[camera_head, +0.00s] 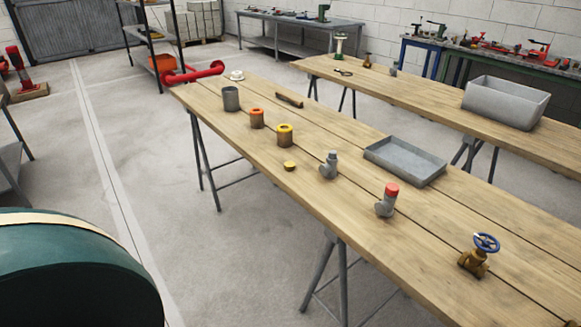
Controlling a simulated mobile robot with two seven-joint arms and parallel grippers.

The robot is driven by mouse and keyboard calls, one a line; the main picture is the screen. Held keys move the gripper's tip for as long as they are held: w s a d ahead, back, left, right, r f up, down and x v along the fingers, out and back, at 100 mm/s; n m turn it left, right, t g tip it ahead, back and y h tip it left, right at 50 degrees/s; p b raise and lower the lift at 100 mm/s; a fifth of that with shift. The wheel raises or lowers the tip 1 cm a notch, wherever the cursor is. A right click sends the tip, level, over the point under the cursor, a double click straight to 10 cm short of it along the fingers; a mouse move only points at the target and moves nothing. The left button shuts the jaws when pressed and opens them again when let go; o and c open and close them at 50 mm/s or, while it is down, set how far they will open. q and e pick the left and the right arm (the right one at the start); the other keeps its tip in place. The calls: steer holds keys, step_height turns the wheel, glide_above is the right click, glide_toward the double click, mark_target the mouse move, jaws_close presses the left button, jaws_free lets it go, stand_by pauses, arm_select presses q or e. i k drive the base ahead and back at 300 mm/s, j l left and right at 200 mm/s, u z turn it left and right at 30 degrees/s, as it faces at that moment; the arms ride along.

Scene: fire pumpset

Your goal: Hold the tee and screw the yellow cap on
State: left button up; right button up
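A small yellow cap (290,166) lies on the near wooden bench (330,216), left of the tees. A bare grey tee (329,166) stands on the bench just right of it, apart from the cap. A second grey tee (385,207) stands farther right and nearer, with a red cap (392,190) on its upper end. Neither of my grippers shows in this view, and nothing touches the tees or the yellow cap.
A grey tray (405,160) lies behind the tees. A brass valve with a blue handwheel (475,259) stands at the right. A large dark green rounded thing (75,285) fills the lower left.

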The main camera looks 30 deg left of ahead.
mark_target(329, 169)
steer(key=i+j+z, duration=0.15)
steer(key=j+z, duration=0.2)
steer(key=j, duration=0.6)
steer(key=j+z, duration=0.35)
steer(key=j, duration=0.55)
steer(key=j+z, duration=0.35)
steer(key=j, duration=0.65)
